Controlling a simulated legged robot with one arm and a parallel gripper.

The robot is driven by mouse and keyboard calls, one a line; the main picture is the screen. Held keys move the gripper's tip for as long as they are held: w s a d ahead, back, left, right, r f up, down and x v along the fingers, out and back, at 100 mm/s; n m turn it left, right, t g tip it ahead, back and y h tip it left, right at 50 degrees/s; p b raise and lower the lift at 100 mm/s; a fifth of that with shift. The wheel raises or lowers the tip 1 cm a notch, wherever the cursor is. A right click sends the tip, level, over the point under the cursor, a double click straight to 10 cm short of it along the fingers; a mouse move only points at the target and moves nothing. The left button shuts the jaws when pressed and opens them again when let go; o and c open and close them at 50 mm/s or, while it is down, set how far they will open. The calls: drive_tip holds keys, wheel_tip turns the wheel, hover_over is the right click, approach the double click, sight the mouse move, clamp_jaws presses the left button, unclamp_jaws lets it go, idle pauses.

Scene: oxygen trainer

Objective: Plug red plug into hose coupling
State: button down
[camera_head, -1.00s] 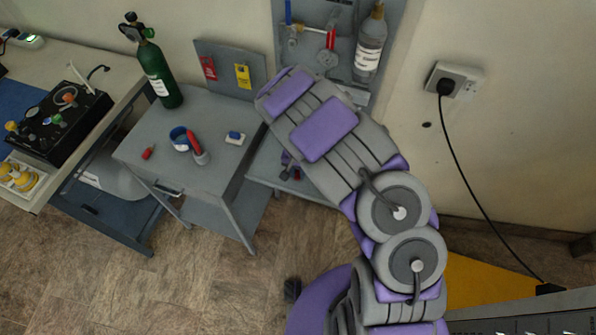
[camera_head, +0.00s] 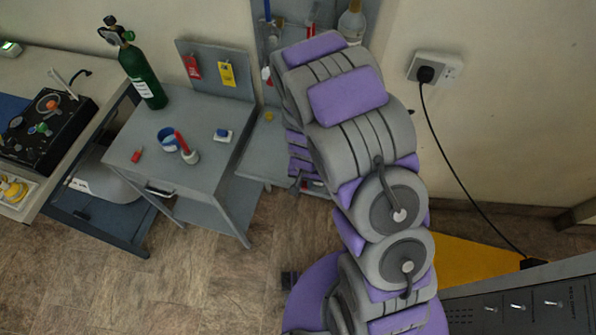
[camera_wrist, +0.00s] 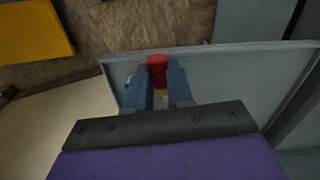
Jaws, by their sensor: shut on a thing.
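In the wrist view, my gripper (camera_wrist: 159,76) is shut on the red plug (camera_wrist: 158,63). The plug's round red end sticks out between the blue-grey fingers, and a yellowish part shows lower between them. The plug is over or in front of a grey panel or shelf (camera_wrist: 225,75); the gap cannot be judged. In the head view, my arm covers most of my gripper, and the held plug cannot be made out. I cannot tell which thing is the hose coupling.
A black device (camera_head: 42,125) sits on the left bench. A black cord (camera_head: 455,185) hangs from the wall socket at right.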

drive_tip(key=s+d, duration=0.3)
drive_tip(key=s, duration=0.2)
drive_tip(key=w+r+t+y, duration=0.1)
drive_tip(key=w+r+y, duration=0.3)
drive_tip(key=w+r, duration=0.2)
drive_tip(key=w+a+r+m+t+y+b, duration=0.1)
drive_tip(key=w+r+y, duration=0.2)
drive_tip(key=w+r, duration=0.4)
drive_tip(key=shift+w+a+t+y, duration=0.3)
drive_tip(key=shift+w+t+y, duration=0.1)
drive_tip(key=shift+w, duration=1.9)
drive_tip(key=shift+b, duration=0.3)
drive_tip(key=shift+w+d+p, duration=0.25)
drive_tip(key=shift+w+d, duration=0.1)
drive_tip(key=shift+w, duration=0.6)
drive_tip(key=shift+w+d+p, duration=0.3)
drive_tip(key=shift+w+d, duration=0.05)
drive_tip(key=shift+w, duration=0.55)
drive_tip(key=shift+w+d+p, duration=0.25)
drive_tip(key=shift+w+d, duration=0.1)
drive_tip(key=shift+w, duration=0.6)
drive_tip(key=shift+b, duration=0.55)
